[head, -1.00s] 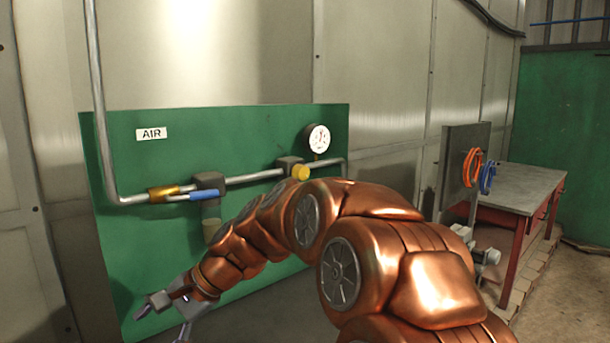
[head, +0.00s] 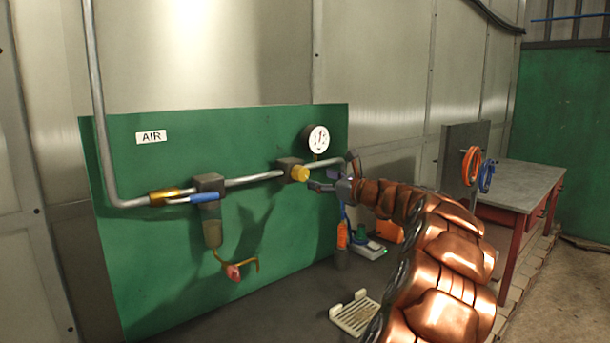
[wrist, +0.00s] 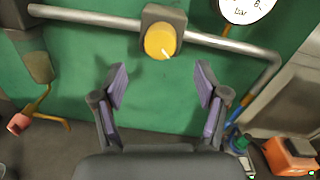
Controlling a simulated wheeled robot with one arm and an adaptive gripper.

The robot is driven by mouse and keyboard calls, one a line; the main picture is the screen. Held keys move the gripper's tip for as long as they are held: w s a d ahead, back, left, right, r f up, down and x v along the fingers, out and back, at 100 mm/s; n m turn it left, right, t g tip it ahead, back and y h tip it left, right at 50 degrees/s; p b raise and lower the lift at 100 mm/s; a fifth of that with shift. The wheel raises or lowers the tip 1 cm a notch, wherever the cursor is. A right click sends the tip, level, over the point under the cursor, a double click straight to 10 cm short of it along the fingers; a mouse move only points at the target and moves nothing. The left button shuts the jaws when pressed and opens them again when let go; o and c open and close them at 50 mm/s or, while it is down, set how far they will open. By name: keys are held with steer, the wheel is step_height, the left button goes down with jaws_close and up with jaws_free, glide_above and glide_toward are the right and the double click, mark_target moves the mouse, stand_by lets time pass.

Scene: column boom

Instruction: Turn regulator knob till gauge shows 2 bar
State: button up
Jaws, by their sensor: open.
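The yellow regulator knob (head: 300,173) sits on a dark block on the air pipe, and it also shows in the wrist view (wrist: 160,40) with a small pale mark near its lower edge. The round white gauge (head: 317,139) is above and right of it; its needle is too small to read. In the wrist view the gauge (wrist: 247,8) is cut off by the top edge, with "6" and "bar" visible. My gripper (head: 333,174) is open and empty, just right of the knob. In the wrist view its fingers (wrist: 162,86) stand apart, with the knob beyond and between them.
The pipe (head: 254,179) runs along the green panel (head: 150,260), with a blue-handled valve (head: 202,197) at left. A filter bowl (head: 213,232) hangs below. A table (head: 530,183) stands right.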

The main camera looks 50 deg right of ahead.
mark_target(304, 175)
steer(key=shift+w+d+p, duration=0.15)
steer(key=shift+w+p, duration=0.35)
steer(key=shift+w, duration=1.4)
steer(key=shift+w+d+p, duration=0.15)
steer(key=shift+w+p, duration=0.35)
steer(key=shift+w, duration=1.4)
steer(key=c, duration=1.2)
steer(key=shift+o, duration=0.2)
steer(key=shift+a+n, duration=0.1)
steer(key=shift+n, duration=1.1)
steer(key=n+b, duration=0.3)
steer(key=shift+f+n, duration=0.25)
steer(key=shift+n, duration=0.15)
steer(key=n+b, duration=0.4)
steer(key=shift+h, duration=0.3)
steer(key=shift+w+n+g+b, duration=0.1)
steer(key=shift+n+g+b, duration=0.2)
steer(key=shift+n+b, duration=1.55)
steer(key=shift+r+n, duration=0.15)
steer(key=shift+n, duration=0.2)
